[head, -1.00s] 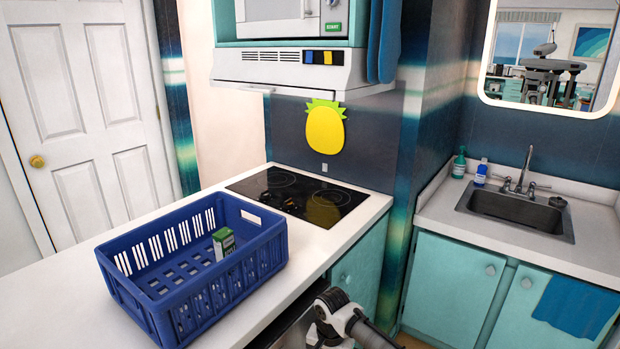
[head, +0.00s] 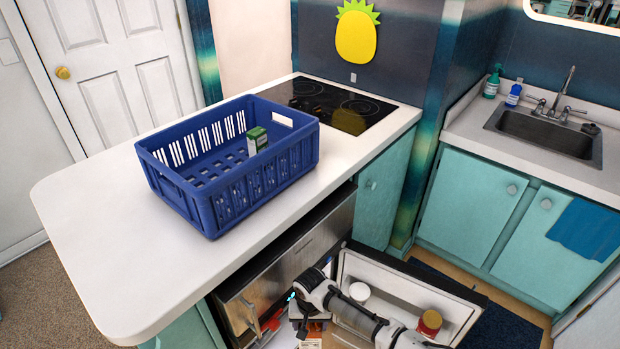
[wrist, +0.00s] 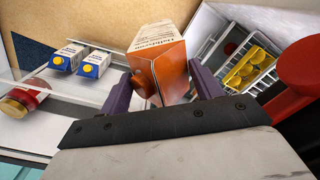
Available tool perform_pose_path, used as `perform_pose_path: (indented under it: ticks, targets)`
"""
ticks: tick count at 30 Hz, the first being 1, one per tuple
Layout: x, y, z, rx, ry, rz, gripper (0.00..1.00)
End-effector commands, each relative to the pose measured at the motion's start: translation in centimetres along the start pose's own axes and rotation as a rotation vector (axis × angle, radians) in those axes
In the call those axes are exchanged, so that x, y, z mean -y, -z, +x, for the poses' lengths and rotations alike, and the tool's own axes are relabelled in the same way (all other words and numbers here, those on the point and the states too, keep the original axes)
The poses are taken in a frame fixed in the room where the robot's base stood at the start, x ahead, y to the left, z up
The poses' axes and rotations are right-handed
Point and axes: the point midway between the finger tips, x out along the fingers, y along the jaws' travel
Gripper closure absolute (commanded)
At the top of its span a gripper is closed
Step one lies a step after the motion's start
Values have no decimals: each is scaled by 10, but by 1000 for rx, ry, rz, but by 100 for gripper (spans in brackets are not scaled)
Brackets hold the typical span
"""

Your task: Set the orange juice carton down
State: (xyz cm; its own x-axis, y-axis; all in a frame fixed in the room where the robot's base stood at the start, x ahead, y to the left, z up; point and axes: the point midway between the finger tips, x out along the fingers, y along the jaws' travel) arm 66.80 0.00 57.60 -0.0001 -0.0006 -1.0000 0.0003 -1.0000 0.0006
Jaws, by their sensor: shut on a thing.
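The orange juice carton (wrist: 172,76) is orange with a white, printed face and a round orange cap on its left. It sits between the two purple fingers of my gripper (wrist: 164,88) in the wrist view. The fingers are closed on it from both sides. In the head view my arm reaches down to the open fridge (head: 335,262) under the counter. The carton is not clear in the head view, and I cannot tell whether its base touches anything.
Two blue-and-white cartons (wrist: 66,58) are left of mine; a wire rack with yellow things (wrist: 245,70) is right. A blue crate (head: 215,205) stands on the counter.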

Motion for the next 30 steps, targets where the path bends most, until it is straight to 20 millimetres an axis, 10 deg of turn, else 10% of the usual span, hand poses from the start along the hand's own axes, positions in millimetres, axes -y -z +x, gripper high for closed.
perform_pose_path:
  ticks: [7, 30]
  targets:
    - [0, 1, 32, -2, 1, 0, 100]
    - [2, 1, 31, -1, 6, 2, 100]
